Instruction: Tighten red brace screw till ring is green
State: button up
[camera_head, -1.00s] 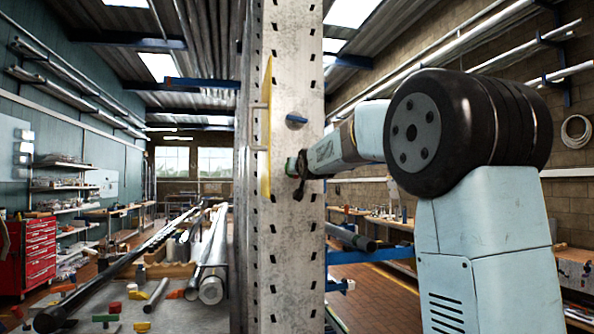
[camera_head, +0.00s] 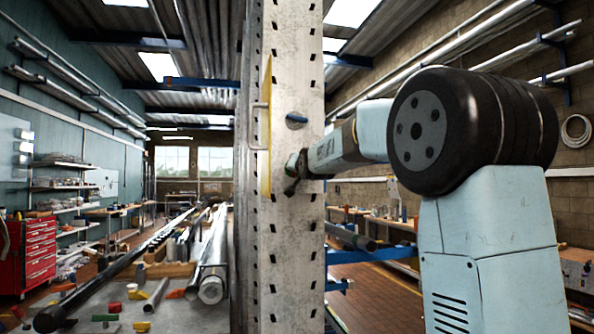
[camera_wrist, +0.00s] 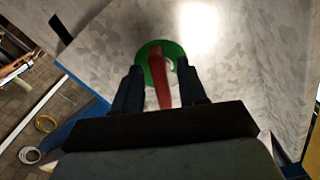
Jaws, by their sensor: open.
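The red brace screw (camera_wrist: 162,82) shows in the wrist view as a red bar standing on the pale metal face of the mast (camera_head: 292,240). The ring (camera_wrist: 147,58) around its base is green. My gripper (camera_wrist: 166,78) is open, with one dark finger on either side of the red bar; I cannot tell whether either finger touches it. In the head view my gripper (camera_head: 294,172) is at the mast's front face, and the screw and ring cannot be made out there.
A yellow plate (camera_head: 266,130) with a grey handle stands out along the mast's left side. A bench with pipes (camera_head: 212,280) and small coloured parts lies to the left.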

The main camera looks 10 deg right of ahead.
jog(key=s, duration=0.4)
jog(key=shift+s, duration=0.35)
dwell(0.5)
jog(key=s+f+n+g, duration=0.1)
jog(key=s+f+g, duration=0.3)
jog(key=s+f, duration=0.6)
jog(key=s+f+n+g, duration=0.2)
jog(key=s+f+g, duration=0.2)
jog(key=s+f, duration=0.7)
jog(key=s+f+n+g, duration=0.1)
jog(key=s+f+g, duration=0.3)
jog(key=s+f, duration=0.7)
jog(key=s, duration=1.1)
jog(key=shift+s+n, duration=0.3)
jog(key=shift+n, duration=0.1)
